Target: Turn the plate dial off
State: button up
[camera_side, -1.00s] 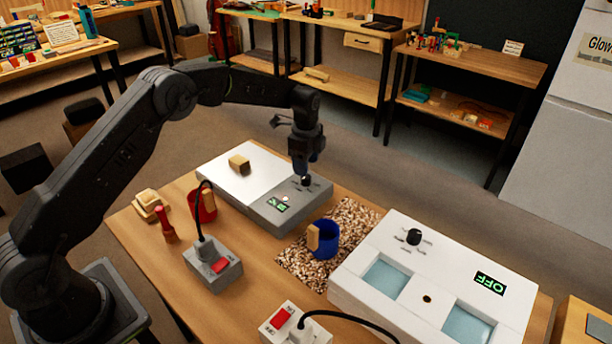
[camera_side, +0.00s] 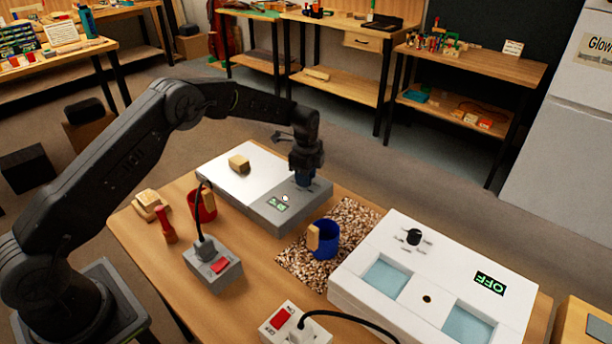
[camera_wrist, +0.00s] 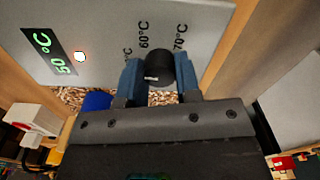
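The hot plate (camera_side: 262,172) has a white top and a grey front panel. Its black plate dial (camera_wrist: 160,68) shows in the wrist view, with a white mark toward the left; 60°C and 70°C labels are printed beyond it. The plate's green display (camera_wrist: 50,51) reads 50 °C, and a small light (camera_wrist: 80,57) glows beside it. My gripper (camera_wrist: 160,80) is down at the panel, its blue fingers on both sides of the dial and apparently pressed against it. In the side view my gripper (camera_side: 305,178) hides the dial.
A tan block (camera_side: 239,164) lies on the plate top. A blue cup (camera_side: 326,240) stands on the speckled mat (camera_side: 300,265). A red cup (camera_side: 205,207) and a switch box (camera_side: 213,268) stand nearer the arm. A white bath unit (camera_side: 440,275), display OFF, is at right.

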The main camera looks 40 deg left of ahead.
jog(key=c, duration=0.3)
jog(key=shift+c, duration=0.2)
jog(key=shift+n, duration=0.4)
jog(key=n, duration=0.4)
jog(key=shift+n, duration=0.4)
jog(key=n, duration=1.2)
jog(key=shift+n, duration=0.4)
jog(key=n, duration=0.5)
jog(key=shift+n, duration=0.4)
